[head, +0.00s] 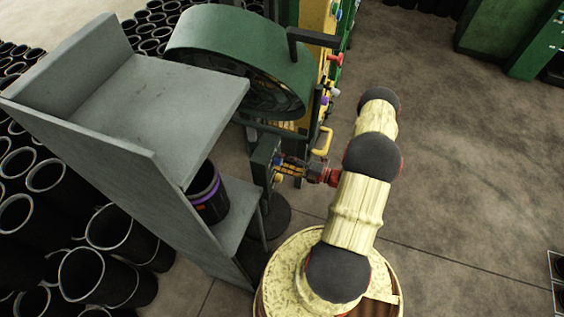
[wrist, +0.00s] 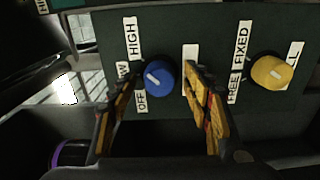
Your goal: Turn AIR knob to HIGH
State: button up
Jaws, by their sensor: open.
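The blue knob (wrist: 158,77) is on a dark green panel (wrist: 215,40) in the wrist view. Its white mark slants toward the left side. HIGH (wrist: 131,38) is printed at its upper left and OFF (wrist: 140,101) at its lower left. A label between them is partly hidden by my left finger. No AIR label is readable; a white label right of the knob is partly covered. My gripper (wrist: 157,84) is open, with one finger on each side of the knob; contact cannot be told. In the head view my gripper (head: 294,168) is at the small control box (head: 263,165).
A yellow knob (wrist: 271,71) beside FREE and FIXED labels is to the right. A grey shelf unit (head: 160,90) stands close left, holding a black sleeve with a purple band (head: 208,195). A green drum machine (head: 225,40) is behind. Open floor (head: 470,150) lies right.

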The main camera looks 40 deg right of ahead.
jog(key=v, duration=1.2)
dwell(0.3)
